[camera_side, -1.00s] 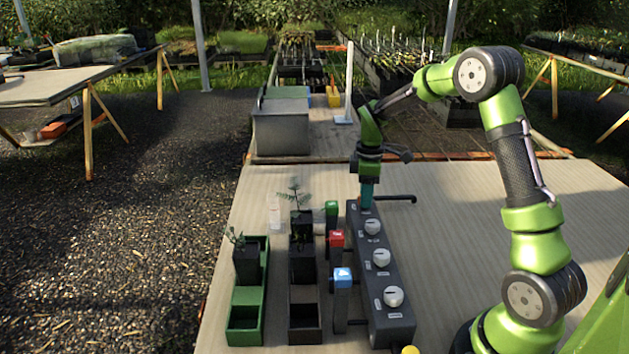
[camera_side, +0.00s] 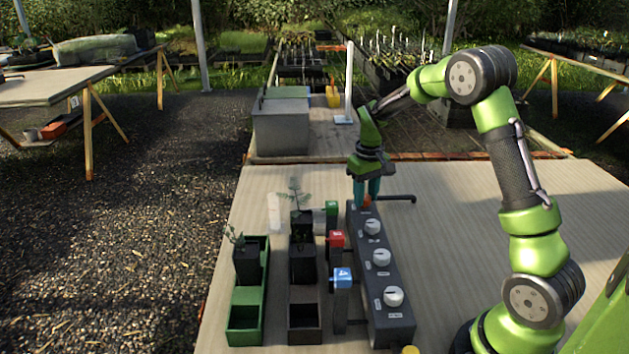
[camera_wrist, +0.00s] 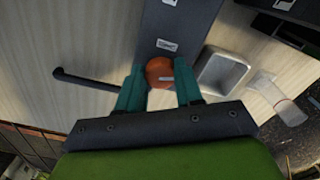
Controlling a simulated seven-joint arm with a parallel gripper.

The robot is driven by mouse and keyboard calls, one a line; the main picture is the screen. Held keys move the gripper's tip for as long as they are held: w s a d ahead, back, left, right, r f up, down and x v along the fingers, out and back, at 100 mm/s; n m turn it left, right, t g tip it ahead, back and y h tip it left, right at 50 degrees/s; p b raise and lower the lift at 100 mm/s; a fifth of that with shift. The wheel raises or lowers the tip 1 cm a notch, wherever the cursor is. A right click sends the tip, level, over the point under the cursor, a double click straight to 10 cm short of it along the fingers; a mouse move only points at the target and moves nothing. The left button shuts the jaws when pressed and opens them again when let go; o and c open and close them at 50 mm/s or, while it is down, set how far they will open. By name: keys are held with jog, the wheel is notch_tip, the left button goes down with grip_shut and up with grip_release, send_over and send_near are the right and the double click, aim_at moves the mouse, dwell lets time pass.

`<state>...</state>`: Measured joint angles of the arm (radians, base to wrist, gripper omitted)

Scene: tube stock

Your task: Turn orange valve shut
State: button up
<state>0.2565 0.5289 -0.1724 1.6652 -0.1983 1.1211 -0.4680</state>
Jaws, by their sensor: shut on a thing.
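The orange valve (camera_side: 367,200) is a round knob at the far end of the dark grey valve block (camera_side: 383,286).
Several white knobs (camera_side: 381,258) line the same block nearer the camera. Posts with green (camera_side: 332,208), red (camera_side: 337,239) and blue (camera_side: 342,278) tops stand left of it. A black pipe (camera_side: 398,198) sticks out right. Plant pots stand in green (camera_side: 246,337) and dark trays (camera_side: 305,337).

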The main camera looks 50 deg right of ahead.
jog(key=shift+r+m, duration=0.1)
jog(key=shift+m, duration=1.5)
jog(key=o, duration=1)
jog(key=shift+o, duration=0.2)
jog(key=shift+r, duration=0.1)
notch_tip(320, 180, up, 17)
jog(key=shift+f, duration=0.2)
